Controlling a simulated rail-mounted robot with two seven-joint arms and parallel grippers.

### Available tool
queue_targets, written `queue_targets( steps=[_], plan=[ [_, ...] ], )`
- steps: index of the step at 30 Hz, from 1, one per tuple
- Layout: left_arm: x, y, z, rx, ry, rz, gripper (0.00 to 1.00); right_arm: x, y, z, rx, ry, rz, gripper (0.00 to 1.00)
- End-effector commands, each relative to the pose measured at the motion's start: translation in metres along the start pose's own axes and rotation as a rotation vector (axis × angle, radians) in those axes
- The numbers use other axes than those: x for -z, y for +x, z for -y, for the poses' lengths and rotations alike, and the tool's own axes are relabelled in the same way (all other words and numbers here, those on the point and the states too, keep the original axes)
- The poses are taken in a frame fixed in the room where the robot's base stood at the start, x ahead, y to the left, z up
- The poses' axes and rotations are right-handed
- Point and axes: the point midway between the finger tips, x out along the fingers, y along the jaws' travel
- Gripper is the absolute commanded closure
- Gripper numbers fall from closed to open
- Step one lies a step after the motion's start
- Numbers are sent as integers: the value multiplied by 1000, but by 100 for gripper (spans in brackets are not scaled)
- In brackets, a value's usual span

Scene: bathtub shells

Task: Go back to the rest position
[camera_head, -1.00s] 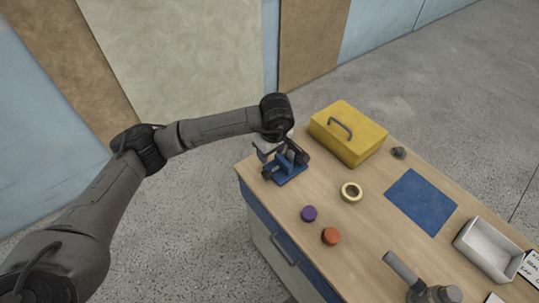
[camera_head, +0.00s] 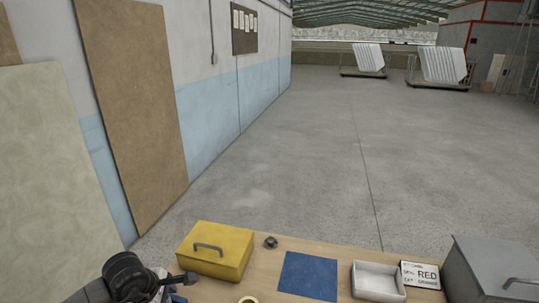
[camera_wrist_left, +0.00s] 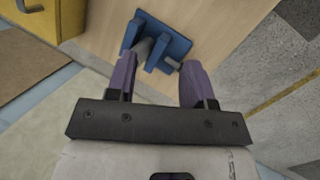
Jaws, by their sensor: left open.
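In the head view, my left wrist (camera_head: 128,275) is at the lower left, beside the yellow box, and its gripper is only partly in frame. In the left wrist view, my left gripper (camera_wrist_left: 159,62) has its two purple-grey fingers spread apart. A blue stand (camera_wrist_left: 172,38) is on the wooden tabletop just beyond the fingertips. A grey rounded piece (camera_wrist_left: 146,47) shows by the stand near the left finger; whether a finger touches it I cannot tell. My right gripper is out of view.
The table (camera_head: 262,273) carries a yellow toolbox (camera_head: 232,242), a small dark part (camera_head: 270,242), a blue mat (camera_head: 309,275), a white tray (camera_head: 378,283), a label card (camera_head: 420,274) and a grey box (camera_head: 490,262). Brown boards (camera_head: 130,110) lean on the left wall.

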Motion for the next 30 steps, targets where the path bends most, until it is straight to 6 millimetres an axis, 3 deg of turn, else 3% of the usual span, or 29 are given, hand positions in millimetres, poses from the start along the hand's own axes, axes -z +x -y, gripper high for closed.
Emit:
queue_targets(
  steps=[4,8,12,15,20,24,27,29,30],
  plan=[
    [-57,-13,-23,-132,-163,350,52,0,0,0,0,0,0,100],
    [-106,-46,-39,-197,-326,690,52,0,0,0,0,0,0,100],
    [-145,-106,-57,-237,-526,1076,52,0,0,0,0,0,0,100],
    [-159,-158,-70,-243,-685,1356,52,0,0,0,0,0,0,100],
    [-160,-244,-86,-200,-964,1812,52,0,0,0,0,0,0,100],
    [-139,-302,-92,-101,-1256,2184,52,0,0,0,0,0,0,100],
    [-115,-316,-92,2,-1531,2399,52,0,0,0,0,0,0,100],
    [-100,-312,-88,70,-1731,2496,52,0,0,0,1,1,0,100],
    [-89,-303,-84,-113,1855,-2505,52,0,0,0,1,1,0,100]
  ],
)
